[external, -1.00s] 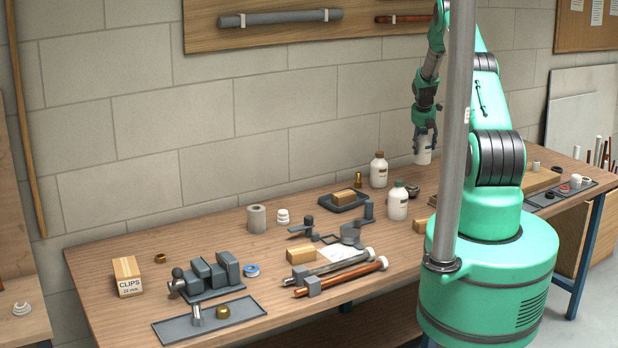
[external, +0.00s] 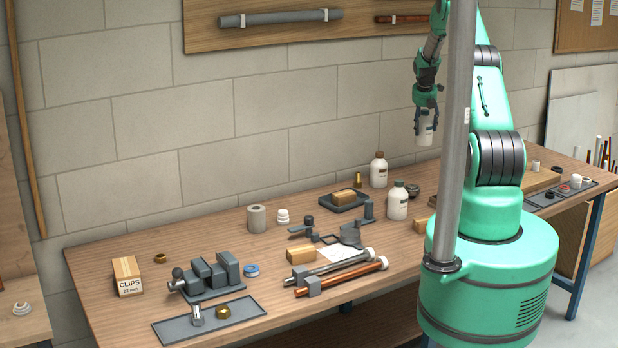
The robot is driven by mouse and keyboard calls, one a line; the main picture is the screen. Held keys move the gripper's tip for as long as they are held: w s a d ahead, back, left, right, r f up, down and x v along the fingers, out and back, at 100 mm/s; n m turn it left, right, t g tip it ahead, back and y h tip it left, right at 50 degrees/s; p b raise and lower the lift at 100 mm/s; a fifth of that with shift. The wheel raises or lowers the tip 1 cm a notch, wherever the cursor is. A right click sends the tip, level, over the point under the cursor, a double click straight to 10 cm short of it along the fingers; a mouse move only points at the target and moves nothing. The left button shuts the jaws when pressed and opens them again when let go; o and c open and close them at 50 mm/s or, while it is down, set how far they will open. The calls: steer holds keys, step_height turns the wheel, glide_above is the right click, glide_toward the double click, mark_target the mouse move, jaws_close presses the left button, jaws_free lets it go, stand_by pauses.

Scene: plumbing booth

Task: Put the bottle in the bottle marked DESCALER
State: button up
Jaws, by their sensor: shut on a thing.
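My gripper (external: 426,112) is shut on a white bottle (external: 425,131) and holds it upright in the air, above the back right part of the bench. Part of this bottle is covered by the fingers, and its label cannot be read.
A dark tray with a cardboard block (external: 344,197) lies left of the standing bottles. A small dark round part (external: 413,191) sits right of them. A grey post (external: 455,130) crosses before my arm. Pipes (external: 341,278), a vise (external: 207,276) and a CLIPS box (external: 127,276) occupy the left.

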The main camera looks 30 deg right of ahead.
mark_target(424, 110)
step_height(424, 110, up, 7)
steer(key=shift+a, duration=0.15)
steer(key=s+a+f+m+g+h, duration=0.1)
steer(key=s+a+m, duration=0.35)
steer(key=a, duration=0.45)
steer(key=s+a+m+g, duration=0.25)
steer(key=s+a, duration=0.35)
steer(key=a, duration=0.3)
steer(key=s+a+m+g+y, duration=0.1)
steer(key=s+a+m, duration=0.4)
steer(key=s+a, duration=0.45)
steer(key=s+a+m+g, duration=0.2)
steer(key=s+a+m, duration=0.4)
steer(key=s, duration=0.7)
steer(key=shift+w+a+f+p, duration=0.1)
steer(key=shift+f+p, duration=0.05)
steer(key=shift+f, duration=0.95)
steer(key=shift+w+a+f+p, duration=0.1)
steer(key=shift+f+p, duration=0.05)
steer(key=shift+f, duration=0.9)
steer(key=shift+w+d, duration=0.15)
steer(key=w+d+p, duration=0.1)
steer(key=w+d, duration=0.1)
steer(key=w, duration=0.5)
steer(key=w+d+f+p, duration=0.1)
steer(key=w+d, duration=0.2)
steer(key=w, duration=0.4)
steer(key=shift+w+d+f, duration=0.25)
steer(key=shift+w+d, duration=0.1)
